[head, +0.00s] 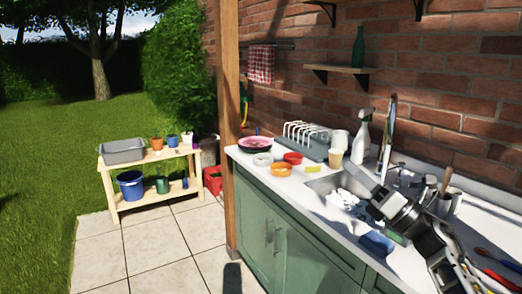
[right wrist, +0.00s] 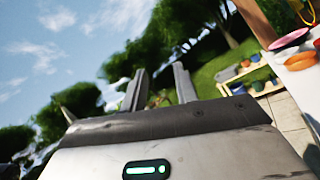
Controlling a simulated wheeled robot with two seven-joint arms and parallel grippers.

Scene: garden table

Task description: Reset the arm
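My right arm comes in from the lower right of the head view. My right gripper (head: 364,188) is over the counter, in front of part of the sink (head: 325,184). In the right wrist view my right gripper (right wrist: 160,82) shows two fingers standing apart with nothing between them, against trees and sky. My left arm and left gripper are in neither view.
The white counter (head: 246,158) holds a dish rack (head: 312,146), a pink plate (head: 256,144), several bowls, a spray bottle (head: 361,140) and a faucet. A blue sponge (head: 377,243) lies near the front edge. A wooden shelf stand (head: 107,182) stands left on the patio.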

